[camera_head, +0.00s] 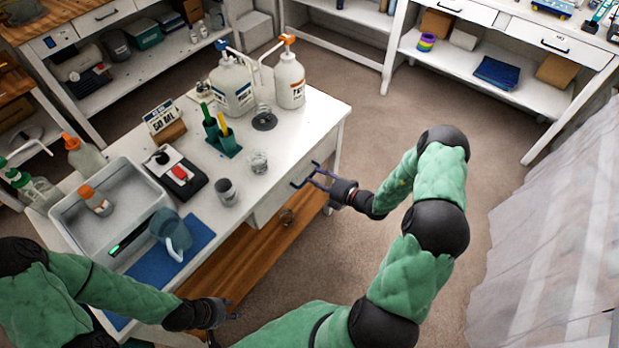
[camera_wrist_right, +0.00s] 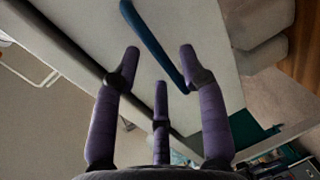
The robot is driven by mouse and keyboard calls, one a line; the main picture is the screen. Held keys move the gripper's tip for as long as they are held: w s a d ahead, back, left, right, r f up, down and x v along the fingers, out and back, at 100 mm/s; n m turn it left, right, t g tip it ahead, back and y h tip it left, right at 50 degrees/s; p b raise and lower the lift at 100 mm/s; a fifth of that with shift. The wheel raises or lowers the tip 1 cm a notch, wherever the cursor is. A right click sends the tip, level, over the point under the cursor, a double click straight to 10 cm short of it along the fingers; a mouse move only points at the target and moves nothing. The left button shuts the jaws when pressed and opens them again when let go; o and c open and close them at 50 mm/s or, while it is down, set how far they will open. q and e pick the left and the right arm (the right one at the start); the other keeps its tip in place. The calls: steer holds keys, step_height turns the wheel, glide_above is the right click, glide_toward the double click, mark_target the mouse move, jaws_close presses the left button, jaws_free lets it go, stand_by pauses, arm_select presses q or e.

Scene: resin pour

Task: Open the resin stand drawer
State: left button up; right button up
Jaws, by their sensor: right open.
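The white resin stand (camera_head: 318,115) has a drawer (camera_head: 268,208) in its right-hand side, with a dark blue bar handle (camera_head: 303,176). The drawer front looks about flush with the stand. My right gripper (camera_head: 318,179) is open at the handle. In the right wrist view, the handle (camera_wrist_right: 150,42) runs slantwise between the spread purple fingers of the gripper (camera_wrist_right: 160,62), across the pale drawer front (camera_wrist_right: 185,20). I cannot tell whether any finger touches it. My left gripper (camera_head: 228,315) is low, near the stand's front edge, and its fingers are too small to read.
Two pump bottles (camera_head: 232,88) (camera_head: 289,82), cups (camera_head: 226,191) and a scale (camera_head: 181,178) stand on top. A grey tray (camera_head: 65,217) and blue jug (camera_head: 172,232) are at the left. A wooden lower shelf (camera_head: 240,262) lies beneath. The floor right of the stand is clear.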

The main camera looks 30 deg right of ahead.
mark_target(311, 176)
steer(key=shift+b+x, duration=0.4)
steer(key=shift+x, duration=1.3)
jaws_close()
